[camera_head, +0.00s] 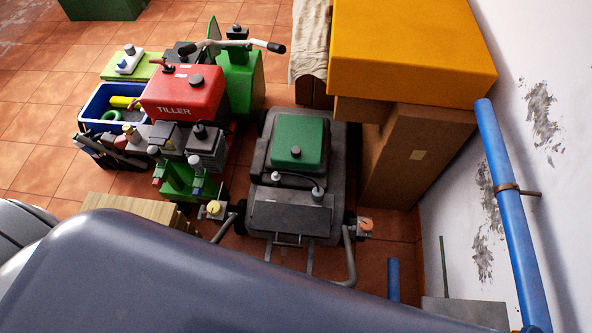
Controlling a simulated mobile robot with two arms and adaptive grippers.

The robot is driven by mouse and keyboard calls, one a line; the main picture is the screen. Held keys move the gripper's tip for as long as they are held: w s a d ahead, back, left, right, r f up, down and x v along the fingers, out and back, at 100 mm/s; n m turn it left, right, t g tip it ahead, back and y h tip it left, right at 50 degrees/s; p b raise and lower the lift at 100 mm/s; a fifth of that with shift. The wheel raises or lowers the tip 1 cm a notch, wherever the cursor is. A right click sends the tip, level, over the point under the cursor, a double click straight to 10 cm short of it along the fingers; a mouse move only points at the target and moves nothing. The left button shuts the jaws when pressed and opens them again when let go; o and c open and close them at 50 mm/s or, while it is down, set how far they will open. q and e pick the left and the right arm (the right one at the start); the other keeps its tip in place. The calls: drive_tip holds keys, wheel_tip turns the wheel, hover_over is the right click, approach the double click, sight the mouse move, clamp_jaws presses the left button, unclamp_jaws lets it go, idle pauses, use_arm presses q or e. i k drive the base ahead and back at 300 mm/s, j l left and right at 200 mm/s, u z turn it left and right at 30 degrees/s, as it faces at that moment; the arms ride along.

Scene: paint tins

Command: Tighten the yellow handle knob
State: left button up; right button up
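A small yellow knob (213,208) sits on a pale bracket at the left side of the dark mower (290,190), by the upper end of its left handle bar. Part of my own arm, large and dark, crosses the bottom of the view just below the knob. An orange knob (366,226) sits on a similar bracket on the mower's right side, by the right handle bar (349,262). How tight either knob is cannot be told. Neither of my grippers shows in this view.
A red tiller (185,112) and a blue crate (105,98) stand left of the mower. A wooden box (132,206) is close left of the yellow knob. Cardboard boxes (410,160), an orange-yellow box (410,50) and a blue pipe (508,205) bound the right side.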

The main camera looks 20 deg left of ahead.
sight(213, 208)
drive_tip(key=u, duration=1.5)
drive_tip(key=j+z, duration=0.15)
drive_tip(key=z, duration=0.25)
drive_tip(key=k+j+z, duration=0.1)
drive_tip(key=z, duration=0.25)
drive_tip(key=k+j+z, duration=0.1)
drive_tip(key=z, duration=0.3)
